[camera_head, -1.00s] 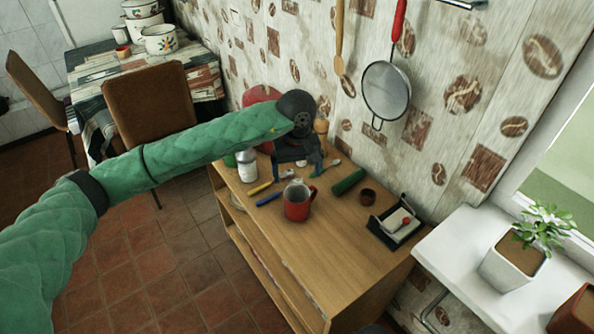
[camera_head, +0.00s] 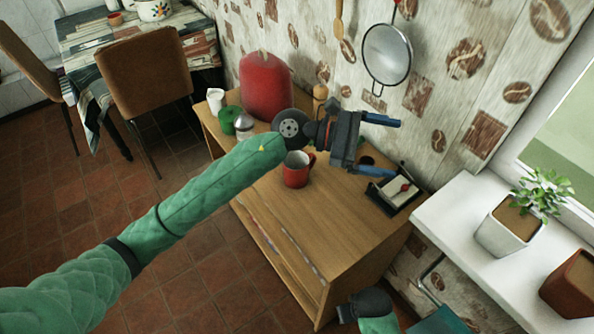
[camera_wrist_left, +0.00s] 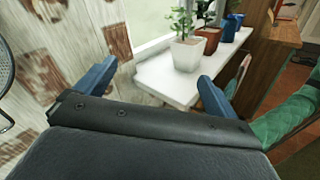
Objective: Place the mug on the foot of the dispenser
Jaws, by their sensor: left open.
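The red mug (camera_head: 295,172) stands upright on the wooden cabinet top, its light inside visible and its handle towards the right. A large red rounded body (camera_head: 266,88), which may be the dispenser, stands at the back against the wall. Its foot cannot be made out; my left wrist is in front of that area. My left gripper (camera_head: 382,146) is open and empty, above and right of the mug, with its blue fingers pointing right. In the left wrist view the fingers (camera_wrist_left: 155,80) are spread with nothing between them.
Green and white containers (camera_head: 228,118) stand at the cabinet's back left. A black tray (camera_head: 394,195) lies at its right edge. The cabinet's front top is clear. A sieve (camera_head: 387,53) hangs on the wall. A potted plant (camera_head: 505,230) stands on the white sill.

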